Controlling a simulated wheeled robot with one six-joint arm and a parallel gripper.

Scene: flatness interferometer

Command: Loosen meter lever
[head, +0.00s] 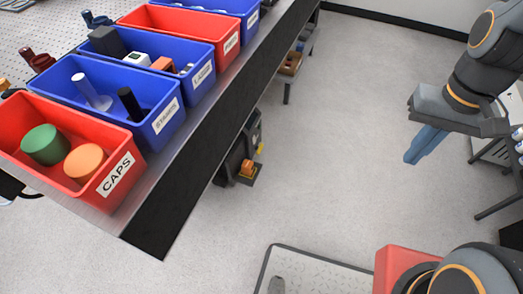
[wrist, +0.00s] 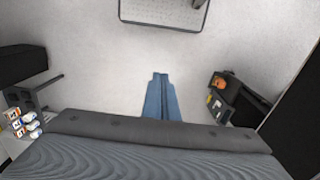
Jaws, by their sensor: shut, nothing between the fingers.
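My gripper (head: 424,146) hangs in the air at the right of the head view, over open floor and well away from the bench. Its blue fingers are closed together with nothing between them, as the wrist view also shows (wrist: 160,97). No meter lever can be made out in either view. No interferometer can be made out either.
A bench (head: 185,185) at the left carries red and blue bins, including a red one labelled CAPS (head: 115,183). Dark equipment with an orange part (head: 246,168) sits below it. A tread-patterned platform (head: 320,275) is at the bottom. Open floor lies between.

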